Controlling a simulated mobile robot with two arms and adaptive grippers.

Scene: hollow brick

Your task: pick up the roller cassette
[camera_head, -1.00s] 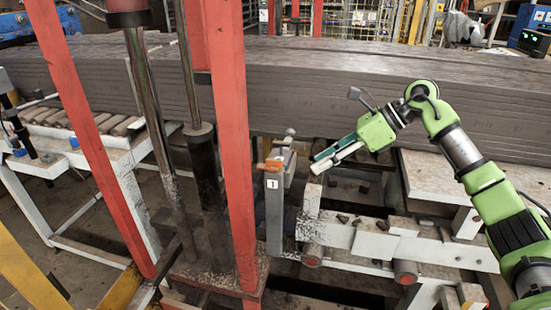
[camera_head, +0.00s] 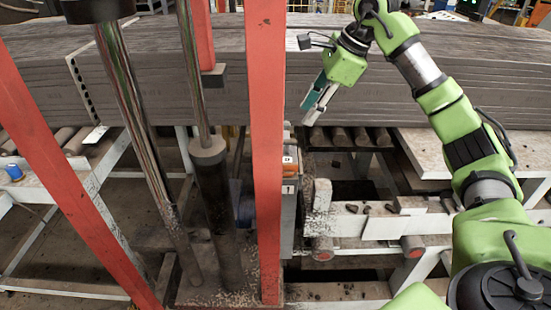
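I cannot single out the roller cassette for certain. A row of brown rollers (camera_head: 345,138) lies under the stacked grey slabs, to the right of the red post. More rollers (camera_head: 72,140) lie on a white frame at the left. My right gripper (camera_head: 313,112) hangs in front of the slab stack, just right of the red post and above the right-hand rollers, pointing down and left. Its two fingers look close together, and I cannot make out whether there is a gap or something thin between them. No held object is clear. My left gripper is out of view.
A red post (camera_head: 265,150) stands close left of my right gripper. A slanted red beam (camera_head: 60,160) and metal cylinders (camera_head: 212,190) fill the left. A white frame with roller ends (camera_head: 385,226) lies below right. The grey slab stack (camera_head: 430,85) spans the back.

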